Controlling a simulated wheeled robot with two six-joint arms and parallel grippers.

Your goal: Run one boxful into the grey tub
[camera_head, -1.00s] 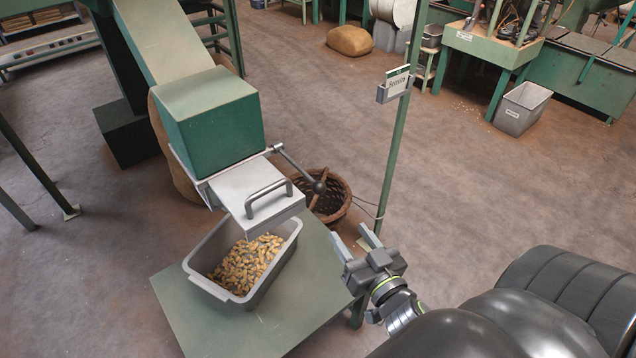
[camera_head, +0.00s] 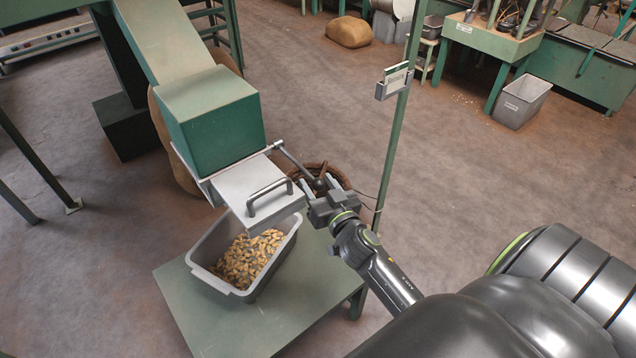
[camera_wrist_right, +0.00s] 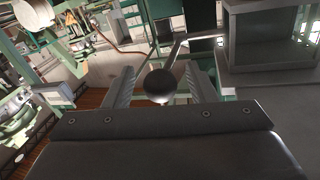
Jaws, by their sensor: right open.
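A grey tub (camera_head: 196,262) with a layer of nuts (camera_head: 250,258) in it stands on a low green table under the chute's outlet. The metal box (camera_head: 250,188) with a bar handle (camera_head: 270,197) sits at the mouth of the green hopper (camera_head: 212,118). A lever with a dark ball knob (camera_head: 319,185) sticks out from the box's right side. My right gripper (camera_head: 314,188) is at the knob; in the right wrist view its open fingers (camera_wrist_right: 160,88) stand on either side of the knob (camera_wrist_right: 160,86), with gaps showing. My left gripper is out of view.
The green table (camera_head: 290,305) has bare room right of and in front of the tub. A green post (camera_head: 395,130) with a card holder (camera_head: 394,82) stands behind my right arm. A wicker basket (camera_head: 338,177) is on the floor behind the gripper. Another grey bin (camera_head: 522,102) stands far right.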

